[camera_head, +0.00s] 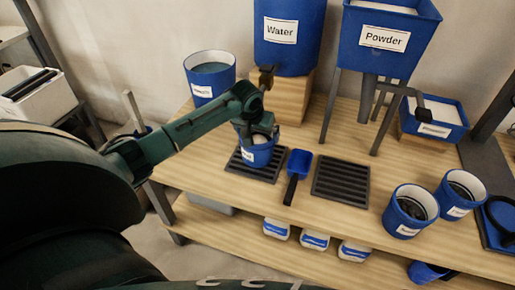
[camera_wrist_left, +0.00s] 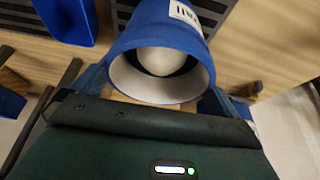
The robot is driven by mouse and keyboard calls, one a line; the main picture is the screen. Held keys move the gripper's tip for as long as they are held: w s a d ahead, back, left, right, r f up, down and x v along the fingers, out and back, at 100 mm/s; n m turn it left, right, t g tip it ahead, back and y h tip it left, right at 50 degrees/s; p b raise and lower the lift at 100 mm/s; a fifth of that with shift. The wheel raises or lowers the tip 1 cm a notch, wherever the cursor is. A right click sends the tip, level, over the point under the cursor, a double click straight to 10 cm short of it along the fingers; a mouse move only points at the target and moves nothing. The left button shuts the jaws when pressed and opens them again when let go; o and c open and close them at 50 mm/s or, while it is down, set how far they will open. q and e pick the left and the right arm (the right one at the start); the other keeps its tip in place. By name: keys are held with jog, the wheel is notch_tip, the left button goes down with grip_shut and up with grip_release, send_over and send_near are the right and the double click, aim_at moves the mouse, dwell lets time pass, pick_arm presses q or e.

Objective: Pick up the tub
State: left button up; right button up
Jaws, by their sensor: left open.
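A small blue tub (camera_head: 259,155) with a white label stands upright on the left black slatted grate on the bench. My left gripper (camera_head: 260,132) is at the tub's top, reaching in from the left, and partly hides its rim. In the left wrist view the tub (camera_wrist_left: 130,42) lies straight ahead, with its white inside and a pale rounded thing in it. The gripper is open, and its fingers seem to lie on either side of the tub. I cannot tell whether they touch it. My right gripper is not in view.
A blue scoop (camera_head: 299,163) lies just right of the left grate (camera_head: 235,165). A bare second grate (camera_head: 342,182) is further right. Behind stand the Water container (camera_head: 290,50), the Powder hopper (camera_head: 390,62) on legs and a larger blue bucket (camera_head: 205,90). Two buckets (camera_head: 405,222) stand front right.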

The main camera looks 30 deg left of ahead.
aim_at(258, 136)
pick_arm(q)
jog(key=x, duration=0.3)
jog(key=shift+f+b, duration=0.15)
jog(key=shift+b, duration=0.15)
jog(key=shift+c, duration=0.2)
jog(key=c, duration=1.2)
jog(key=shift+c, duration=1.1)
